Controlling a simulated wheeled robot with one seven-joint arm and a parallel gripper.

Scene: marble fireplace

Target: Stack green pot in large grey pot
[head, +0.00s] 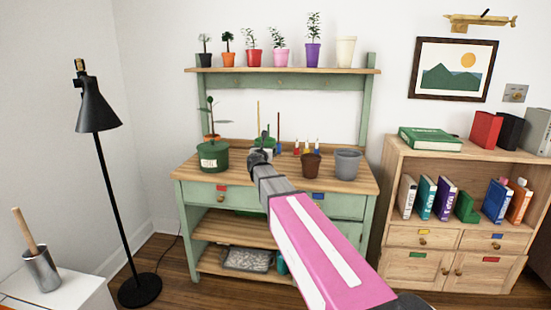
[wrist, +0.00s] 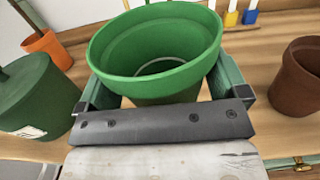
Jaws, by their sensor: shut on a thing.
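The green pot (wrist: 155,55) is upright, with its open rim facing up, in the wrist view. My gripper (wrist: 162,92) is shut on it, with one finger on each side. In the head view my gripper (head: 262,156) is over the middle of the green workbench, and the arm hides much of that area. The large grey pot (head: 348,163) stands upright on the bench top, to the right of my gripper and apart from it. The grey pot does not show in the wrist view.
A small brown pot (head: 311,166) stands between my gripper and the grey pot; it also shows in the wrist view (wrist: 298,82). A dark green container (head: 214,158) is on the left. Small colored tools stand behind. Potted plants line the upper shelf (head: 290,71).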

